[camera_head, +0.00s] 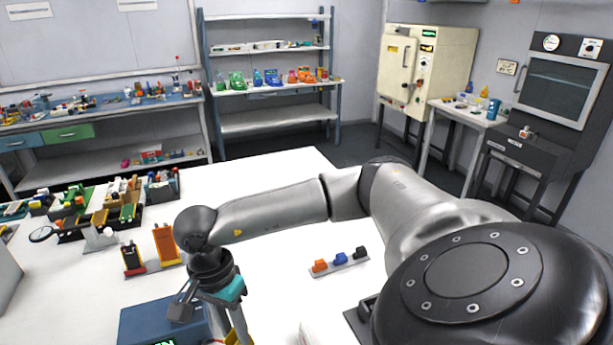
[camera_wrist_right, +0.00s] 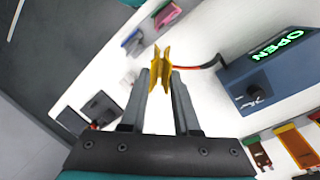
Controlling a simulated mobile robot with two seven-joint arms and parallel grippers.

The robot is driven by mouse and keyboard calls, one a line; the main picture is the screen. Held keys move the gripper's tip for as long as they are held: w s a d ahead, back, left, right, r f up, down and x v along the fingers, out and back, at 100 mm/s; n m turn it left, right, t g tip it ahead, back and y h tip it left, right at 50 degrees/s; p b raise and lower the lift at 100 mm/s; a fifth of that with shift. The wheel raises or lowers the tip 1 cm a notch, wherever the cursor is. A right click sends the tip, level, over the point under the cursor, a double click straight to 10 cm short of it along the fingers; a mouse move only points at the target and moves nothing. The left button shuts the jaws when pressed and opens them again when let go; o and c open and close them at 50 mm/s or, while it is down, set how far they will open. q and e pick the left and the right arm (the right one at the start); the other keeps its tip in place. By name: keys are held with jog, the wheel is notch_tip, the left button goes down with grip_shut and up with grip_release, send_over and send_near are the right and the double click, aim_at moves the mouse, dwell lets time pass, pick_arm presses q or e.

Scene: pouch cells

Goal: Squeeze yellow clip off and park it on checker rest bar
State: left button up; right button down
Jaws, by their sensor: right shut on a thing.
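My right gripper (camera_head: 238,318) reaches down beside the blue checker (camera_head: 160,322) at the front of the white table. In the right wrist view its two dark fingers (camera_wrist_right: 160,90) are shut on the yellow clip (camera_wrist_right: 163,50), which sits at the fingertips. A red and black lead (camera_wrist_right: 205,66) runs between the clip area and the checker (camera_wrist_right: 275,68), whose green display reads OPEN. I cannot tell whether the clip touches anything below it. I cannot make out for sure which part is the checker's rest bar. My left gripper is not in view.
A grey strip (camera_head: 341,265) with orange, blue and black pieces lies right of the gripper. An orange pouch cell (camera_head: 166,245) and a dark one (camera_head: 132,259) stand behind the checker. Several fixtures crowd the table's left; its middle back is clear.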

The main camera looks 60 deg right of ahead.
jog(key=s+d+f+n+b, duration=0.2)
jog(key=s+d+n+b, duration=0.1)
jog(key=d, duration=0.3)
jog(key=s+d+f+n+t+b, duration=0.1)
jog(key=s+d+n+b, duration=0.2)
jog(key=d+n, duration=0.3)
jog(key=shift+s+d+f+t+h+b, duration=0.3)
jog(key=shift+d+f+b, duration=0.1)
jog(key=shift+d+b, duration=0.35)
jog(key=shift+f+b, duration=1.25)
jog(key=shift+f, duration=0.15)
jog(key=shift+f, duration=0.15)
jog(key=shift+f+b, duration=0.7)
jog(key=shift+b, duration=0.05)
